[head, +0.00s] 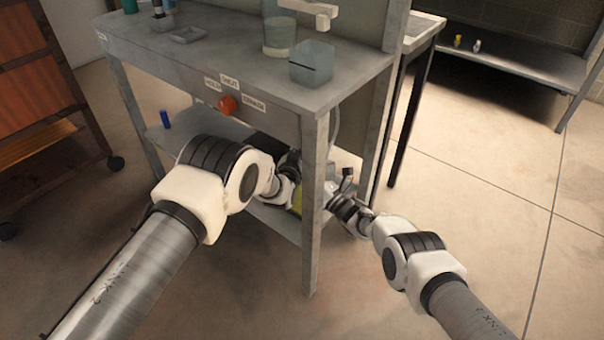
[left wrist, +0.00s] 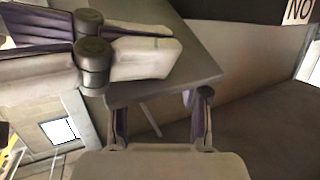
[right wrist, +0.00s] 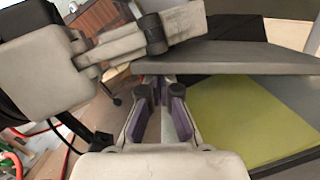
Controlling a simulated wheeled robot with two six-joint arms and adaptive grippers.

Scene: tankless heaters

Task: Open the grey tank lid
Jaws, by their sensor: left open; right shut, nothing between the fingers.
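The grey tank lid shows in the right wrist view (right wrist: 230,58) as a flat dark grey panel tilted up over a yellow-green surface (right wrist: 250,120). It also shows in the left wrist view (left wrist: 165,80). My left gripper (left wrist: 160,115) is open, its fingers near the lid's lower edge; whether they touch it I cannot tell. My right gripper (right wrist: 160,100) is shut and empty, with its fingertips just under the lid's edge. In the head view the lid is mostly hidden by my arms and the bench leg.
A blue cylinder (head: 165,119) is on the lower shelf. The floor (head: 490,200) to the right is clear.

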